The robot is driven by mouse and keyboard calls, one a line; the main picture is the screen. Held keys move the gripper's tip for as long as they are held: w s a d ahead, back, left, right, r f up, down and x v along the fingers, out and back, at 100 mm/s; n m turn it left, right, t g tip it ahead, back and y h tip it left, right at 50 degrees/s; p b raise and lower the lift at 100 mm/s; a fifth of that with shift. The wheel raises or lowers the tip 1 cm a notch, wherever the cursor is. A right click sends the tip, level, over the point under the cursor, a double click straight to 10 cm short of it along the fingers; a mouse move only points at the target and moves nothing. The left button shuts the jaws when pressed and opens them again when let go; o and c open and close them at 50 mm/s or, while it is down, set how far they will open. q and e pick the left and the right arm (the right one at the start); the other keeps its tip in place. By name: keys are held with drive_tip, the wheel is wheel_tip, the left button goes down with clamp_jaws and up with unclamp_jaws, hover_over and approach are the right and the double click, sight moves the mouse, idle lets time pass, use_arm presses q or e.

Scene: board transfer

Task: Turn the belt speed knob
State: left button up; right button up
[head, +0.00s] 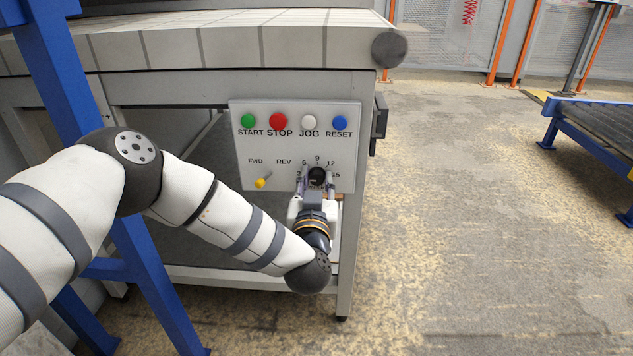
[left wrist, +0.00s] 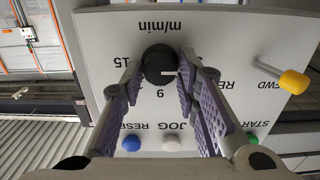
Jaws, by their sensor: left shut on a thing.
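The belt speed knob (head: 317,176) is a round black dial low on the right of the grey control panel (head: 346,120), with numbers such as 6, 9, 12 and 15 around it. My left gripper (head: 317,184) reaches it from below, its two fingers on either side and shut on it. In the left wrist view the knob (left wrist: 158,62) sits between the purple-padded fingertips of the left gripper (left wrist: 160,82). A white mark on its face points right in that upside-down view. Parts of the scale are hidden by the fingers. My right gripper is not in view.
Above the knob are green START (head: 248,121), red STOP (head: 278,121), white JOG (head: 309,122) and blue RESET (head: 340,122) buttons. A yellow-tipped FWD/REV lever (head: 262,182) is left of my gripper. The conveyor (head: 180,45) is above; open floor lies right.

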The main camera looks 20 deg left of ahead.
use_arm(q)
drive_tip(key=shift+r+m+p, duration=0.25)
drive_tip(key=shift+m+p, duration=0.55)
drive_tip(key=shift+p, duration=0.05)
drive_tip(key=shift+d+m+p, duration=0.1)
drive_tip(key=shift+m+p, duration=0.85)
drive_tip(key=shift+m, duration=0.25)
drive_tip(key=shift+f+m+p, duration=0.15)
drive_tip(key=shift+m+p, duration=0.4)
drive_tip(key=shift+m, duration=0.55)
drive_tip(key=shift+f+m+p, duration=0.1)
drive_tip(key=shift+m+p, duration=0.3)
drive_tip(key=shift+m, duration=0.8)
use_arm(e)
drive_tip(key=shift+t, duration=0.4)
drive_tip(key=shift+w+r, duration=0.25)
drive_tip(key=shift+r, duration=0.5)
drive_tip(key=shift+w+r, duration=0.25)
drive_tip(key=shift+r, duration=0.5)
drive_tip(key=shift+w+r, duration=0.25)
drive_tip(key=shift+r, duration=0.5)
use_arm(q)
drive_tip(key=o, duration=1.1)
drive_tip(key=shift+o, duration=0.2)
